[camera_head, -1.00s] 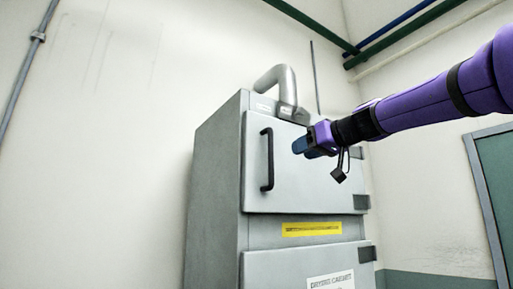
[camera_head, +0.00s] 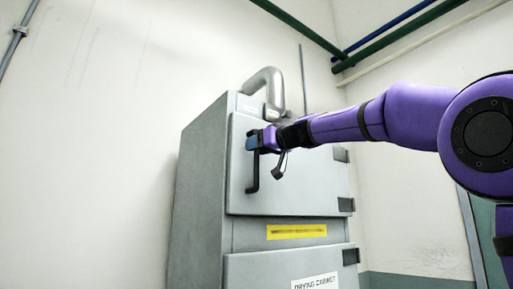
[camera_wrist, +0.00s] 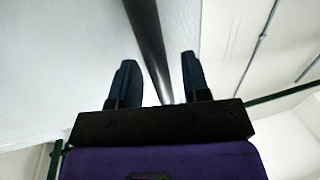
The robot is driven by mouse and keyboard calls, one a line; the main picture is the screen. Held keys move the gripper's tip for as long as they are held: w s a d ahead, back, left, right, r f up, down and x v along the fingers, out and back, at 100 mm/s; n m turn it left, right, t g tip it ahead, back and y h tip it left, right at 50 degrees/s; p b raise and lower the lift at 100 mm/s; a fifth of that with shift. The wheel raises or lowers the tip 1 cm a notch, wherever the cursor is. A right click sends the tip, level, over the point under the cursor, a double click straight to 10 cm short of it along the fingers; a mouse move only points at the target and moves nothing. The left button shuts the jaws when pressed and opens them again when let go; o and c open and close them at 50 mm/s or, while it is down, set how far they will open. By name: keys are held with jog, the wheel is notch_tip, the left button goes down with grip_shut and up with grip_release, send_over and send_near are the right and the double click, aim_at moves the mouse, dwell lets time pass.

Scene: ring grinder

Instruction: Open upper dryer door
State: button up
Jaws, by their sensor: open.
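The upper door (camera_head: 305,185) of the grey drying cabinet is closed, with hinges on its right side. Its black vertical bar handle (camera_head: 252,178) is near the door's left edge. The upper door also shows in the wrist view (camera_wrist: 60,60) as a pale surface on the left.
The lower door (camera_head: 260,270) carries a white sign, and a yellow label (camera_head: 297,232) lies between the doors. A grey duct pipe (camera_head: 270,88) rises from the cabinet top. Bare wall (camera_head: 90,150) is left of the cabinet.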

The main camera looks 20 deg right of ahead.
jog(key=shift+w+a, duration=0.15)
jog(key=shift+w, duration=0.1)
grip_shut()
jog(key=shift+s, duration=0.15)
